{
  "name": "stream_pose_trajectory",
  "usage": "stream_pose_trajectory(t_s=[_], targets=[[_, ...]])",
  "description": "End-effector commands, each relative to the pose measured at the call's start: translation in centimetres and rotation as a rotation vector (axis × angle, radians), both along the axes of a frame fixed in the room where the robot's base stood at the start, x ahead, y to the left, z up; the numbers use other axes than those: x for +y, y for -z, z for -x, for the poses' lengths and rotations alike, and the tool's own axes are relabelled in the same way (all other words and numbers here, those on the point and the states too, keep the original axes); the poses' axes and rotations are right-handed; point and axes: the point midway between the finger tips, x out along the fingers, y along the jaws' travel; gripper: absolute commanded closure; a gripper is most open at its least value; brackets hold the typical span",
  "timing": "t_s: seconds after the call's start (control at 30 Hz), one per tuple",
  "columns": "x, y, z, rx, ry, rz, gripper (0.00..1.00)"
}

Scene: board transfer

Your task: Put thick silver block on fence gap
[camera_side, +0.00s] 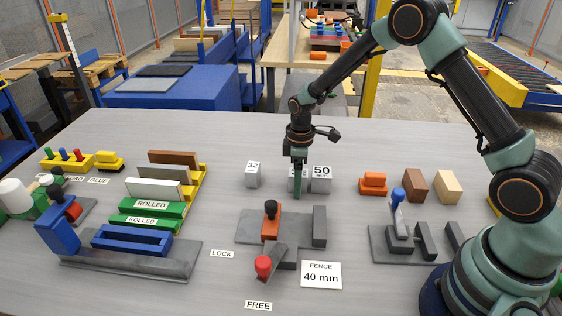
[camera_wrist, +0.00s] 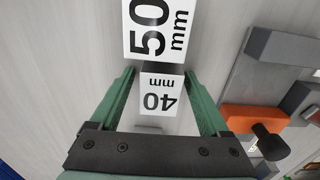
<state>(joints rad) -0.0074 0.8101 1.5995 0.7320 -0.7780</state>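Several silver blocks stand in a row in the side view: one marked 32 (camera_side: 252,175), one marked 50 (camera_side: 321,180), and a middle one mostly hidden behind my gripper (camera_side: 298,195). In the wrist view the middle block reads 40 mm (camera_wrist: 162,96), next to the 50 mm block (camera_wrist: 157,30). My gripper (camera_wrist: 160,72) is open, with fingers on either side of the 40 mm block and gaps showing. The fence has an orange piece (camera_side: 271,225) with a black knob and a dark upright bar (camera_side: 319,226) on a grey plate. Its sign (camera_side: 320,275) reads FENCE 40 mm.
A red-knobbed lever (camera_side: 264,266) lies in front of the fence, near LOCK and FREE labels. A blue fixture (camera_side: 131,240) and green ROLLED pieces (camera_side: 150,206) are at left. Orange, brown and tan blocks (camera_side: 447,188) and a blue-handled clamp (camera_side: 398,205) are at right.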

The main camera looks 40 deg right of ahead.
Motion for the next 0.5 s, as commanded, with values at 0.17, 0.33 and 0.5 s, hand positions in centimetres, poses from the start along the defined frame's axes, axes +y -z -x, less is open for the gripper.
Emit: stream_pose_trajectory(t_s=[0.17, 0.33, 0.5], targets=[[0.0, -0.2, 0.0, -0.001, 0.0, 0.0, 0.2], [0.0, -1.8, -0.1, -0.004, 0.0, 0.0, 0.2], [0.0, -5.2, -0.1, -0.006, 0.0, 0.0, 0.2]])
